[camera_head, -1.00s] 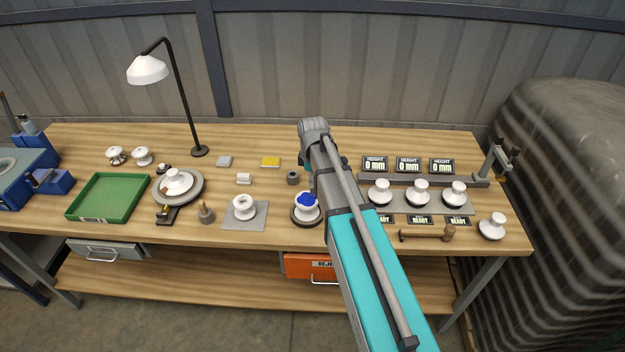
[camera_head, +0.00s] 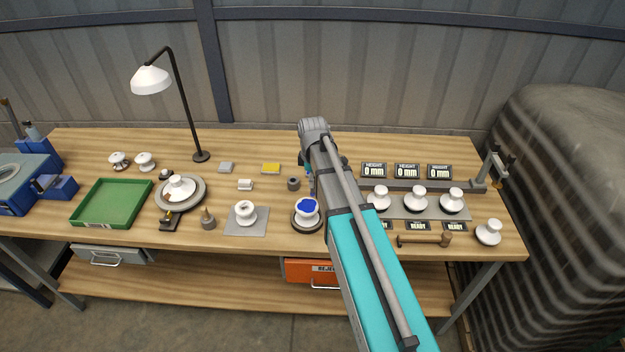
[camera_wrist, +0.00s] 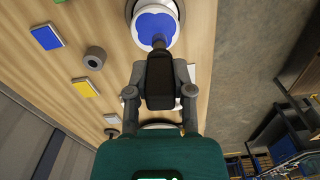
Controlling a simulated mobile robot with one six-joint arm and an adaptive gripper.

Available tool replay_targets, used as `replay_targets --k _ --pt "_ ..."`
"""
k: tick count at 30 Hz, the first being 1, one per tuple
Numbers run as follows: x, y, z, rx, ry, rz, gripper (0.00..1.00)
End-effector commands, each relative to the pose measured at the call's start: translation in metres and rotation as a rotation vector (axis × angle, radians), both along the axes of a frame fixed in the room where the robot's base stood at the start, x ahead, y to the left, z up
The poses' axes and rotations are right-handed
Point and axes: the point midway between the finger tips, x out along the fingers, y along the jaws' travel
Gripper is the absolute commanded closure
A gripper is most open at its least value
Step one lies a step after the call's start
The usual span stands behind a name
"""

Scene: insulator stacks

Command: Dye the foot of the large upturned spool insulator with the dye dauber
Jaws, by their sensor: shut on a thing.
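The large upturned spool insulator (camera_head: 306,217) is white and stands foot up on a dark round base, left of my arm in the head view. A broad blue patch covers most of its foot (camera_wrist: 143,36), leaving a white rim. In the wrist view my gripper (camera_wrist: 160,82) is shut on the dye dauber (camera_wrist: 158,43), whose dark narrow end points at the foot's near edge. The end overlaps the blue there; whether it touches I cannot tell. My arm hides the gripper in the head view.
In the wrist view a blue pad (camera_wrist: 47,37), a yellow pad (camera_wrist: 84,87) and a grey ring (camera_wrist: 95,58) lie beside the spool. A smaller spool (camera_head: 244,213) stands on a grey mat to the left. Several white insulators and height displays (camera_head: 407,171) stand right.

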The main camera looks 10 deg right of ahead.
Motion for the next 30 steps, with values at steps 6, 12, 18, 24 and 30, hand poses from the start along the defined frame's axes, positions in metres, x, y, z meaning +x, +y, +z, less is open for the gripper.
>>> replay_targets --k 6,12,18,24,30 --pt "0.000 0.000 0.019 0.000 0.000 0.000 1.00" --pt "0.000 0.000 0.026 0.000 0.000 0.000 1.00" --pt "0.000 0.000 0.025 0.000 0.000 0.000 1.00" --pt "0.000 0.000 0.025 0.000 0.000 0.000 1.00" --pt "0.000 0.000 0.025 0.000 0.000 0.000 1.00"
